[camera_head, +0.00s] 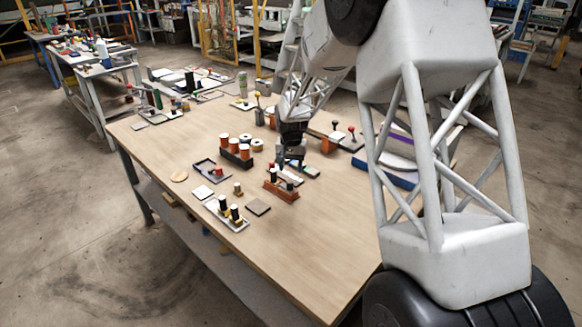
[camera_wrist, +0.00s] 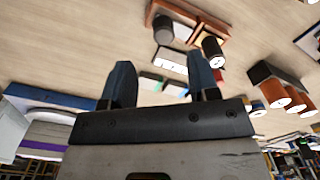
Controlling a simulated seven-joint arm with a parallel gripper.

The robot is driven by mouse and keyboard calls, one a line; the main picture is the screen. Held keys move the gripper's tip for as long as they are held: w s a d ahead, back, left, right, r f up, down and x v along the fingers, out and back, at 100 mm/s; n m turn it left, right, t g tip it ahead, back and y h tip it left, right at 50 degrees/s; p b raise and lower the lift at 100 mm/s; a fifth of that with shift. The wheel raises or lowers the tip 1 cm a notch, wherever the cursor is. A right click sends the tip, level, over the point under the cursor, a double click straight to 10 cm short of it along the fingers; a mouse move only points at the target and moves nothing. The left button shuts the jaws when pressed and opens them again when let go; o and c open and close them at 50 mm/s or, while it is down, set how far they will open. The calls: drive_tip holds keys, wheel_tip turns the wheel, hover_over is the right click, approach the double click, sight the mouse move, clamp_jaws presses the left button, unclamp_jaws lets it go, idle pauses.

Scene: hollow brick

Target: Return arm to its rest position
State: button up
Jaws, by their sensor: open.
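My gripper (camera_head: 291,160) hangs above the wooden table (camera_head: 310,235), near its middle. The wrist view shows its two dark blue fingers (camera_wrist: 160,82) standing apart with nothing held between them. A reddish-brown block (camera_head: 283,193) with dark and pale cylinders on it stands just in front of the gripper. It also shows in the wrist view (camera_wrist: 187,10), beyond the fingertips. A small strip with green and white parts (camera_wrist: 152,78) shows in the gap between the fingers, lying lower on the table. The fingertips are too small in the head view to judge their height.
A dark rack of orange cylinders (camera_head: 235,155) stands left of the gripper. Stacked blue and white items (camera_head: 390,178) lie right. The table's near right is clear.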

drive_tip(key=s+d+r+n+t, duration=0.1)
drive_tip(key=s+d+r, duration=0.4)
drive_tip(key=s+r, duration=0.55)
drive_tip(key=s+d+r, duration=0.5)
drive_tip(key=s+r, duration=0.2)
drive_tip(key=s, duration=0.6)
drive_tip(key=s+d, duration=0.2)
drive_tip(key=s, duration=1.2)
drive_tip(key=s+d+r+n+t, duration=0.1)
drive_tip(key=s+d, duration=0.2)
drive_tip(key=s, duration=1.1)
drive_tip(key=shift+r+t, duration=0.2)
drive_tip(key=shift+t, duration=0.1)
